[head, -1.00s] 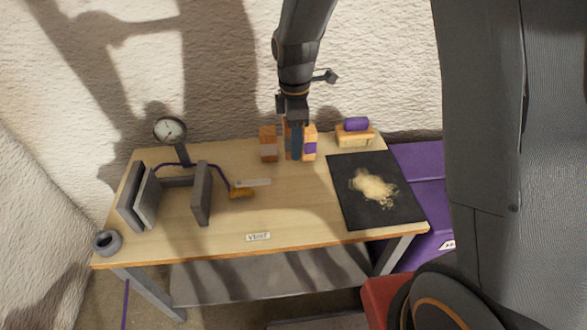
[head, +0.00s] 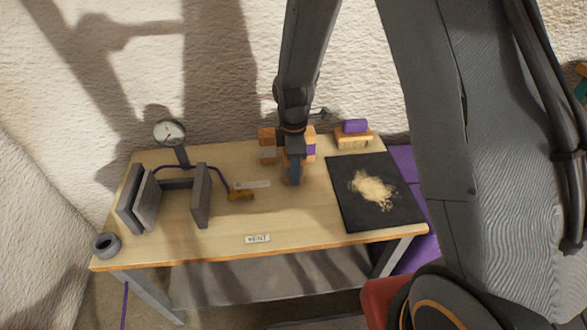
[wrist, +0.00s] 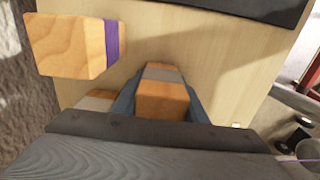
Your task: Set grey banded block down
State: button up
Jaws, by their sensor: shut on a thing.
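My gripper (head: 293,178) is over the back middle of the wooden table. In the wrist view its blue-grey fingers (wrist: 160,100) are shut on the grey banded block (wrist: 163,98), a wooden block with a grey band near its far end. In the head view the gripper hides this block. I cannot tell whether it touches the table. A purple-banded block (head: 310,148) stands behind and to the right of the gripper; it shows upper left in the wrist view (wrist: 70,45). A pale-banded block (head: 267,146) stands behind and to the left, partly hidden in the wrist view (wrist: 95,102).
A black mat (head: 350,210) with a pale dust heap lies at right. A wooden piece with a purple top (head: 355,128) is behind it. A grey clamp-like frame (head: 201,195), a dial gauge (head: 169,133) and a grey ring (head: 106,245) are at left.

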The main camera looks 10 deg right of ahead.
jog(key=shift+f, duration=0.15)
jog(key=o, duration=1.2)
notch_tip(320, 180, up, 12)
jog(key=shift+r, duration=0.2)
jog(key=s+d+r+m, duration=0.2)
jog(key=s+d+m, duration=0.3)
jog(key=s+m, duration=0.1)
jog(key=s+d+r+m, duration=0.2)
jog(key=s+d+m, duration=0.4)
jog(key=s+m, duration=0.1)
jog(key=s+d+r+m, duration=0.2)
jog(key=s+d+m, duration=0.4)
jog(key=s+m, duration=0.1)
jog(key=shift+s+d+r, duration=0.1)
jog(key=shift+s+d, duration=0.05)
jog(key=shift+d, duration=0.05)
